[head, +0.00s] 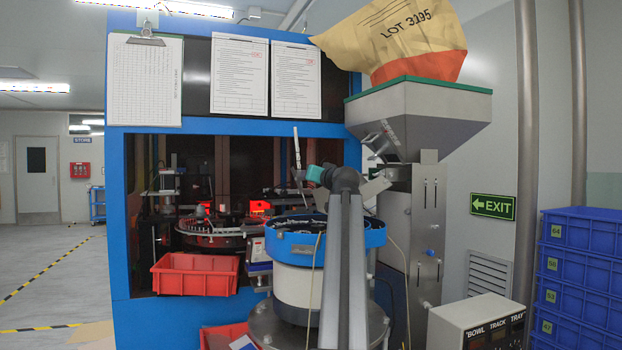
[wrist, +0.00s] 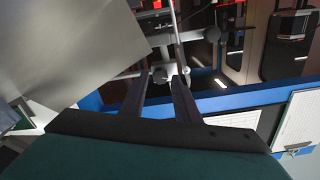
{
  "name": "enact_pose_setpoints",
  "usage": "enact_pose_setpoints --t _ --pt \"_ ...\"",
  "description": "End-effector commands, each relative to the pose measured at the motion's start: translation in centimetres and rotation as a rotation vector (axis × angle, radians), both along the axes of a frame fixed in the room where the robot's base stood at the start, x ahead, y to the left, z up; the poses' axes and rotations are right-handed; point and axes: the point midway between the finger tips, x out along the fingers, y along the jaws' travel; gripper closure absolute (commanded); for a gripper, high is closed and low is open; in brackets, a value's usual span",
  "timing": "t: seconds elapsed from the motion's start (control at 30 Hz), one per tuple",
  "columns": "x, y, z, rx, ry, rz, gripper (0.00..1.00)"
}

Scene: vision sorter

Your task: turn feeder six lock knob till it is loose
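My gripper (wrist: 161,78) shows in the wrist view with its two dark fingers apart and nothing visible between them. A small light-grey knob-like part (wrist: 159,73) on a metal rod or bracket appears just beyond the fingertips, roughly in line with the gap. I cannot tell whether it is the feeder six lock knob, or how far it is from the fingers. In the head view my gripper (head: 301,175) is small, beside a slim upright rod (head: 297,148) above the blue-rimmed bowl feeder (head: 374,237). No number six label is readable.
A grey hopper (head: 420,115) holding a yellow bag (head: 395,40) stands right of my arm. The blue machine frame (head: 117,200) surrounds the dark opening. A red bin (head: 195,275) hangs at its front. A control box (head: 475,325) and blue crates (head: 580,270) are at right.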

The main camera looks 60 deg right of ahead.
Motion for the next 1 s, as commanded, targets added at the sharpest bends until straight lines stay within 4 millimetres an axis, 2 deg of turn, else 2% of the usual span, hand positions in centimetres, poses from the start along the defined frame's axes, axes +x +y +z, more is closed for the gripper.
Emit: enact_pose_setpoints --t 0.8,1.0 --pt "-8.2 6.0 -0.1 -0.002 0.0 -0.003 0.71" --pt "-9.6 7.0 -0.1 -0.001 0.0 -0.001 0.71"
